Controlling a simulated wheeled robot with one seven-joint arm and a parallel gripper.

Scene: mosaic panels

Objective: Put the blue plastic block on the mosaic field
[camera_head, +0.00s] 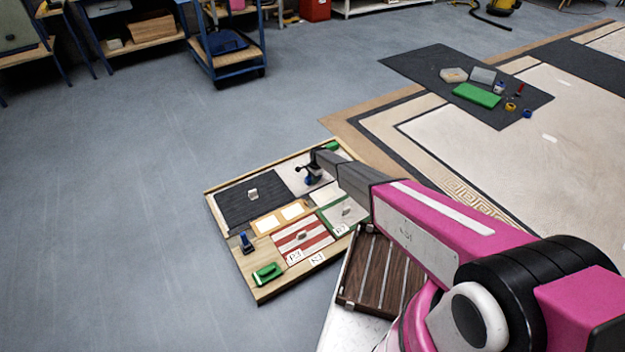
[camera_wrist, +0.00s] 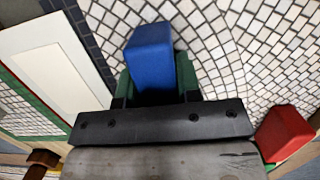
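The blue block (camera_wrist: 150,52) is between the dark green fingers of my gripper (camera_wrist: 156,82) in the wrist view. The fingers flank it closely and its near end is hidden between them. White mosaic tiles (camera_wrist: 225,45) lie beneath and around it in that view. I cannot tell whether the block touches them. In the head view my gripper (camera_head: 309,172) is over the white field (camera_head: 297,185) at the far right part of the panel board. A small patch of blue shows at its tip.
The wooden panel board (camera_head: 225,208) holds dark, striped and green-edged panels, with a blue item (camera_head: 246,242) and a green handle (camera_head: 267,273) on it. A red block (camera_wrist: 284,132) is right of my gripper. A dark mat (camera_head: 430,65) with several items lies farther off.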

